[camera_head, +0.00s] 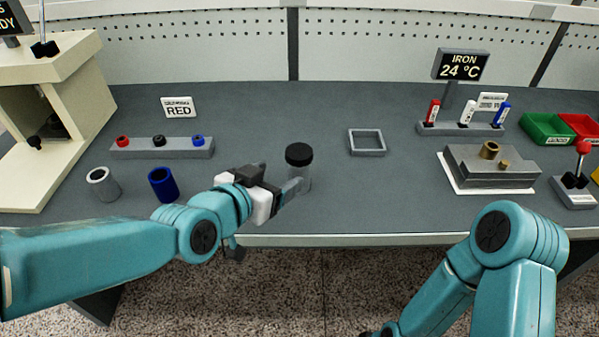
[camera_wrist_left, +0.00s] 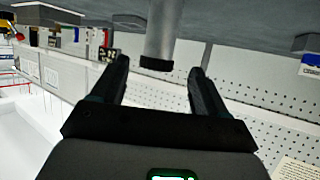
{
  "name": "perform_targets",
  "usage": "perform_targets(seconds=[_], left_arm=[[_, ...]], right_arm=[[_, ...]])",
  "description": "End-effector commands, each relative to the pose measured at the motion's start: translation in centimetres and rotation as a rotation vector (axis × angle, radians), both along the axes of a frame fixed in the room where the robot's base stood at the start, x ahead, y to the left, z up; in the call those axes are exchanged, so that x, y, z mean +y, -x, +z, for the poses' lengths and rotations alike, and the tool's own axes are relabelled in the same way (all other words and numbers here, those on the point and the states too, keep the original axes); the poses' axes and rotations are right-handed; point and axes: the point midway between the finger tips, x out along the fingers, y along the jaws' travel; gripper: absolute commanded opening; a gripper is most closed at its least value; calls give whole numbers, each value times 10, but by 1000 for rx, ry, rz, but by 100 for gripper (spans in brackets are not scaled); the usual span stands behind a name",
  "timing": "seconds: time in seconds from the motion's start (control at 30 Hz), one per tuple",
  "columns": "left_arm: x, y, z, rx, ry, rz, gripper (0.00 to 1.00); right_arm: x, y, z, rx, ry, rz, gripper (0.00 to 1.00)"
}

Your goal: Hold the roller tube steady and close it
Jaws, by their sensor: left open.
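A clear, greyish tube (camera_head: 304,178) with a black cap (camera_head: 299,154) on top stands upright near the table's front edge. I cannot tell how tightly the cap sits. My left gripper (camera_head: 297,188) is open at the tube's left side, low on its body. In the left wrist view, which is upside down, the tube (camera_wrist_left: 161,30) and its dark cap (camera_wrist_left: 157,64) show beyond and between the two open fingers (camera_wrist_left: 159,70). Contact with the fingers cannot be made out. My right arm is at the lower right; its gripper is out of the frame.
A grey square frame (camera_head: 367,142) lies right of the tube. A rack (camera_head: 163,149) with small coloured rings, a grey cup (camera_head: 103,184) and a blue cup (camera_head: 163,184) are on the left. A grey block fixture (camera_head: 492,170) is on the right.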

Motion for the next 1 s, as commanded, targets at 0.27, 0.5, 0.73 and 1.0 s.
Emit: perform_targets(seconds=[0.27,0.5,0.73,1.0], left_arm=[[-22,-38,-17,0,0,1,74],[-24,-42,-19,-1,1,1,74],[-28,-47,-23,1,0,0,74],[-46,-78,-39,1,0,1,74]], right_arm=[[0,0,1,0,0,0,78],[0,0,1,0,0,0,78],[0,0,2,0,0,0,78],[0,0,6,0,0,0,78]])
